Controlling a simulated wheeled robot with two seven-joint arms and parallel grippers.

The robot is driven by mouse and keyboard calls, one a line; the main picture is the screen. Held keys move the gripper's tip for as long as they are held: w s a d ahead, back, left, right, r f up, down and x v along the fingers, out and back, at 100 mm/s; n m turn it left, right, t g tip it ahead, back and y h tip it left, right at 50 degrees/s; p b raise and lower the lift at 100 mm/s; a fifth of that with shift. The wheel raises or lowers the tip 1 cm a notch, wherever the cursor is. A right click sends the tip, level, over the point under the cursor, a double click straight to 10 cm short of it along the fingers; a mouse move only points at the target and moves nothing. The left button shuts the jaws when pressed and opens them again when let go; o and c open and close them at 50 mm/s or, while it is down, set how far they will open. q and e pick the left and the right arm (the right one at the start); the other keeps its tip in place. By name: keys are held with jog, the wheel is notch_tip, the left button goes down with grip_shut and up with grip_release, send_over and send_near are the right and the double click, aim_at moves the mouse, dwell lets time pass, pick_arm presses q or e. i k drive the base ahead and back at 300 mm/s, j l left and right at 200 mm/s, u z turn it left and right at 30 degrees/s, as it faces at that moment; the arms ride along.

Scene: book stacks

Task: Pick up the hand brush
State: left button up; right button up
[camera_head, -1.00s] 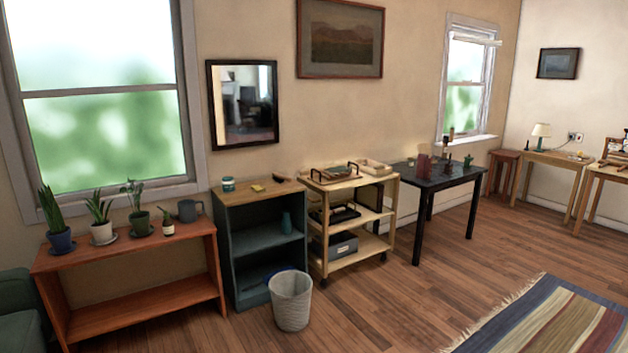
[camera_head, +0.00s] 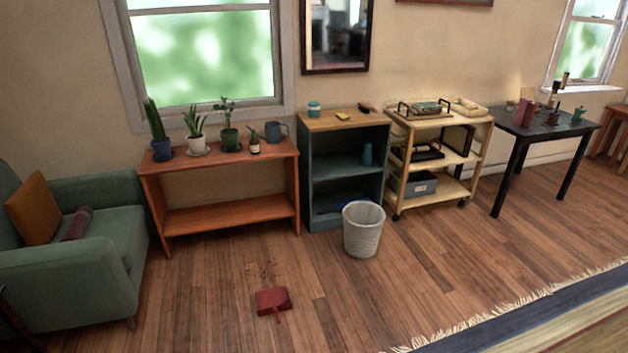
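A small dark, elongated object (camera_head: 367,107) lies at the right end of the wooden top of the dark teal shelf unit (camera_head: 322,123). It looks like the hand brush, but it is too small to be sure. A red dustpan (camera_head: 272,301) lies on the wood floor in front, its handle toward me, with dark crumbs scattered just behind it. Neither of my grippers is in view.
A white wastebasket (camera_head: 363,230) stands before the shelf unit. A green armchair (camera_head: 70,262) is at left, beside a low orange-brown shelf (camera_head: 226,220) with plants. A wooden cart (camera_head: 440,160) and black table (camera_head: 530,140) stand right. The middle floor is open.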

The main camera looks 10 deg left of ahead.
aim_at(362, 107)
jog(key=i+l+z, duration=0.4)
jog(key=i, duration=0.6)
jog(key=i+l+z, duration=0.1)
jog(key=i+z, duration=0.3)
jog(key=i, duration=0.65)
